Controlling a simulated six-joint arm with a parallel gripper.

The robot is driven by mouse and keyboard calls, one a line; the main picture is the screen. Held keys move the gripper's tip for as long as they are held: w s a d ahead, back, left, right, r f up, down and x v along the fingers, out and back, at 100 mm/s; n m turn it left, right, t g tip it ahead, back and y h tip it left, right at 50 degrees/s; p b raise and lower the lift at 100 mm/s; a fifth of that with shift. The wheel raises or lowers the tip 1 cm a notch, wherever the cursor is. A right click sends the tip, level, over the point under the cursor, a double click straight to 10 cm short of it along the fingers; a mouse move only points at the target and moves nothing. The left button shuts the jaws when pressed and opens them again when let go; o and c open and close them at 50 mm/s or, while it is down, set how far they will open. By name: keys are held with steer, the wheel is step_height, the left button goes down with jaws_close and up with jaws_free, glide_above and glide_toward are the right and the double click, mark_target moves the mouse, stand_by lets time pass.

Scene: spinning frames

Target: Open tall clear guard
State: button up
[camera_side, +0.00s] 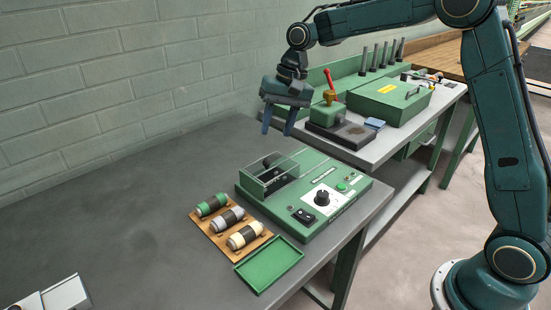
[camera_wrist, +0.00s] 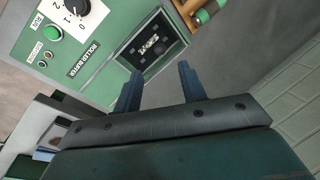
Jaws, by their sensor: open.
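The tall clear guard (camera_side: 275,170) is a see-through box over a dark well at the back left of the green roller machine (camera_side: 350,203). It looks closed. In the wrist view the dark well under the guard (camera_wrist: 152,45) shows just beyond the fingertips, but the clear walls are hard to make out. My gripper (camera_side: 277,133) is open and empty, fingers pointing down, above and behind the guard and apart from it. Its two blue fingers (camera_wrist: 159,70) also show in the wrist view.
A wooden rack with several rollers (camera_side: 228,222) and an empty green tray (camera_side: 268,265) lie in front of the machine. A second bench (camera_side: 360,152) with a press and a green case stands behind. The table's left is mostly clear; a brick wall rises behind.

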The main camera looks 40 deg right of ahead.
mark_target(269, 160)
steer(key=x, duration=0.8)
steer(key=shift+a+f, duration=0.1)
steer(key=shift+f, duration=0.15)
jaws_close()
